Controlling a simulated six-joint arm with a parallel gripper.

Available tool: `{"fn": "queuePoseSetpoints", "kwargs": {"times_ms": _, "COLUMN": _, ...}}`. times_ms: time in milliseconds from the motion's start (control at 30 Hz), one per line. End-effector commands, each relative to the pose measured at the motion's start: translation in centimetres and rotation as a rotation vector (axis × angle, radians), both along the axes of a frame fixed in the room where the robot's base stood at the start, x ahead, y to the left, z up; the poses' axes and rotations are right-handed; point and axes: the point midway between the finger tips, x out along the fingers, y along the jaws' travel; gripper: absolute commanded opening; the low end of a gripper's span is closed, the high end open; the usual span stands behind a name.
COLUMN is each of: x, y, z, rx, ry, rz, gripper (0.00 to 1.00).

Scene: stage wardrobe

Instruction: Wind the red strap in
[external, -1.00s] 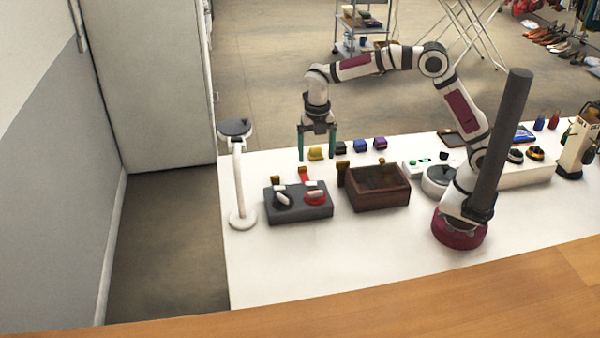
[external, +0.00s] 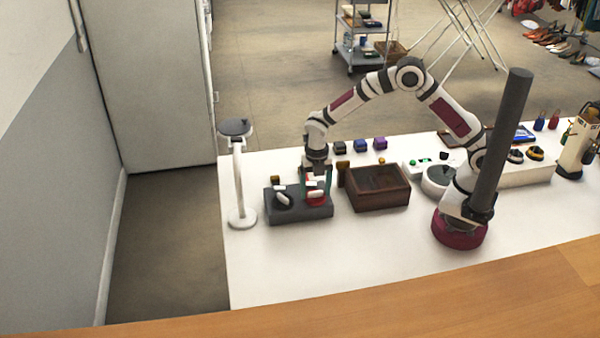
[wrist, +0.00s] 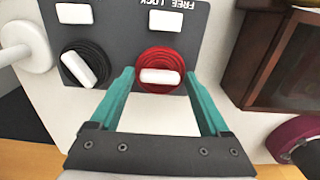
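The dark grey winder box (external: 300,214) holds two reels side by side. The red strap (wrist: 160,54) is wound on the right reel, which has a white crank handle (wrist: 160,76). The black reel (wrist: 84,57) on the left has its own white handle (wrist: 80,69). My gripper (external: 316,188) points down at the red reel. In the wrist view its teal fingers (wrist: 160,74) are open, one on each side of the red reel's handle, with gaps to it. A white switch block (wrist: 166,21) lies beyond the red reel, by upside-down "FREE LOCK" lettering. The strap's loose end is hidden.
A brown wooden box (external: 378,200) stands close right of the winder. A white stand (external: 239,180) with a dark round top is at left. Several small coloured items, including a blue one (external: 361,145), line the back. The table front is clear.

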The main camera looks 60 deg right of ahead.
Motion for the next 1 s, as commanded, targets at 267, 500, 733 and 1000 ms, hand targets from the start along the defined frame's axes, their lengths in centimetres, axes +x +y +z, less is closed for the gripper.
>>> {"fn": "queuePoseSetpoints", "kwargs": {"times_ms": 267, "x": 0.01, "y": -0.01, "z": 0.03, "rx": 0.000, "ry": 0.000, "rz": 0.000, "gripper": 0.28}}
{"fn": "queuePoseSetpoints", "kwargs": {"times_ms": 500, "x": 0.01, "y": 0.00, "z": 0.05, "rx": 0.000, "ry": 0.000, "rz": -0.004, "gripper": 0.07}}
{"fn": "queuePoseSetpoints", "kwargs": {"times_ms": 733, "x": 0.01, "y": 0.01, "z": 0.06, "rx": 0.000, "ry": 0.000, "rz": -0.069, "gripper": 0.07}}
{"fn": "queuePoseSetpoints", "kwargs": {"times_ms": 1000, "x": 0.00, "y": 0.01, "z": 0.07, "rx": 0.000, "ry": 0.001, "rz": -0.276, "gripper": 0.07}}
